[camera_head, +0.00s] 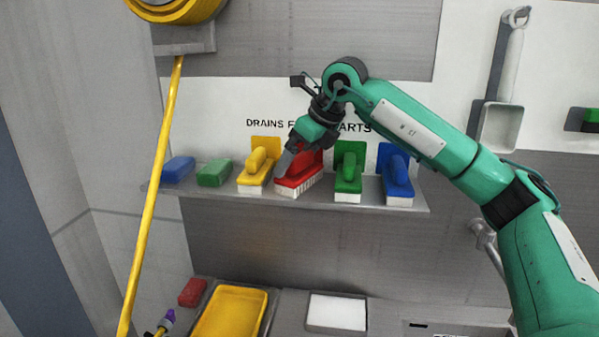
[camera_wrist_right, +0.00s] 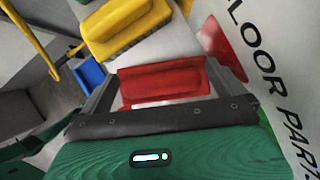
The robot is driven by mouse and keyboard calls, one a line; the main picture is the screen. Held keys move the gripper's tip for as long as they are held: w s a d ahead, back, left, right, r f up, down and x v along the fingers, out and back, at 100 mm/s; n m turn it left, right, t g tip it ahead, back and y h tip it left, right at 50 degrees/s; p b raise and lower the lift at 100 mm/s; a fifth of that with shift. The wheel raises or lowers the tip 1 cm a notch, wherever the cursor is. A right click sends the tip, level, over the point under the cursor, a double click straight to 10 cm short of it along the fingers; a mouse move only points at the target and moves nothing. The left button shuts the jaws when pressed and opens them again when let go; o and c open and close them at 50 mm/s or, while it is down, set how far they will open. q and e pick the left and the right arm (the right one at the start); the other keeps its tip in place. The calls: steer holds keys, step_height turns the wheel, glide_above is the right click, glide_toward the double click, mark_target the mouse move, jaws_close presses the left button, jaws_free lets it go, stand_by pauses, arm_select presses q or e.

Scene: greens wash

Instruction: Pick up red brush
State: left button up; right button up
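The red brush (camera_head: 299,178) sits on the wall shelf between the yellow brush (camera_head: 257,170) and the green brush (camera_head: 348,172), its pale bristles facing down. My right gripper (camera_head: 286,162) reaches down to it from above and hides part of its handle. In the right wrist view the red brush's handle (camera_wrist_right: 164,80) lies between the two widely spread fingers of my right gripper (camera_wrist_right: 168,84). The gripper looks open around the handle; contact cannot be made out. My left gripper is not in view.
A blue brush (camera_head: 397,175) stands right of the green one. Blue (camera_head: 178,169) and green (camera_head: 214,173) blocks lie on the shelf's (camera_head: 319,199) left end. A yellow pole (camera_head: 150,205) crosses at left. Below are a yellow tray (camera_head: 230,312) and a white block (camera_head: 336,312).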

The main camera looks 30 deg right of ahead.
steer(key=c, duration=0.9)
